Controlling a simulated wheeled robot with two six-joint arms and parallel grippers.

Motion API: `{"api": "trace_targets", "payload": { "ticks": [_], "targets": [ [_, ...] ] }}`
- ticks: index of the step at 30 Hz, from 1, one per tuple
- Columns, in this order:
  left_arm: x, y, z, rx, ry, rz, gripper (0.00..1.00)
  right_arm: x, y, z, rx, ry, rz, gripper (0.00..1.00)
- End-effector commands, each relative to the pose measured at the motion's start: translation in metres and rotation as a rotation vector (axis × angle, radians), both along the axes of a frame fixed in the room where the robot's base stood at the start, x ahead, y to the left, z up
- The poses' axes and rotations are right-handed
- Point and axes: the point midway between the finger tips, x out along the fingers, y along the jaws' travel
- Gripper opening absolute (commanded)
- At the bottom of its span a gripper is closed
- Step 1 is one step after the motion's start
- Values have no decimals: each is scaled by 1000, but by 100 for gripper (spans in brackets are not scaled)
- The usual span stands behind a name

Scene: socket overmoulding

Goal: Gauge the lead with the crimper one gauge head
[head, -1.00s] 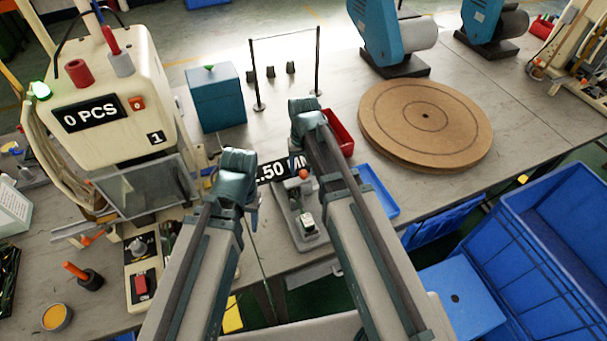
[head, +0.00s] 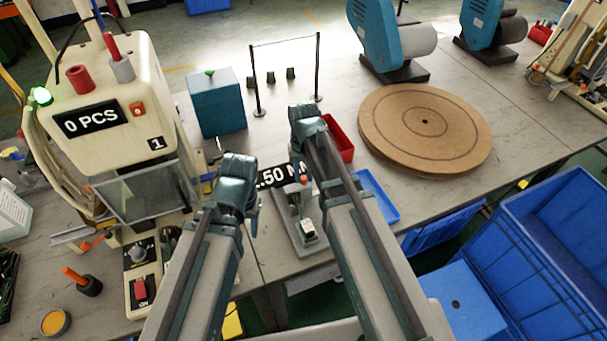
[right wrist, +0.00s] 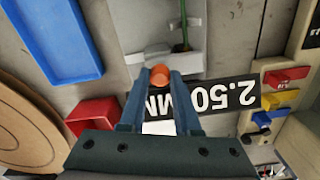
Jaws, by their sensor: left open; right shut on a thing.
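The crimper one gauge head (head: 300,238) is a grey stand with a black display (head: 272,176) reading "2.50 MM", partly hidden by my right arm. Its orange knob (head: 304,178) also shows in the right wrist view (right wrist: 160,75). My right gripper (right wrist: 161,84) is shut on this knob, one finger on each side. A thin green lead (right wrist: 184,28) shows beside the knob in the right wrist view; its ends cannot be made out. My left gripper (head: 254,208) is open, left of the gauge head, with its fingers mostly hidden behind the wrist.
A cream crimper (head: 110,90) reading "0 PCS" stands at left. A teal box (head: 217,106), a red tray (head: 341,140) and a blue tray (head: 378,196) lie around my grippers. A round brown board (head: 425,125) lies at right.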

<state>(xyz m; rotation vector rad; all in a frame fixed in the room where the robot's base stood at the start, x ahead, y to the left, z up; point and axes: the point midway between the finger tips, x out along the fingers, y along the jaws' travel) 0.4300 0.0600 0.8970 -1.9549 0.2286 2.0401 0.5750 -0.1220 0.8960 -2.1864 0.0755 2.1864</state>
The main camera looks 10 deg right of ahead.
Motion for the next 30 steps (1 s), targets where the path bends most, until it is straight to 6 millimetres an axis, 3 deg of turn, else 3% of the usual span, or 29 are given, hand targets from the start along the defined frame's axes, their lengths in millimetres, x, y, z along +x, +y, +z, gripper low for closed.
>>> {"api": "trace_targets", "payload": {
  "ticks": [26,30],
  "targets": [
    [0,0,0,0,0,0,50,0,0,0,0,0,0,0],
    [0,0,0,0,0,0,50,2,-8,0,0,0,-1,0]
  ]
}}
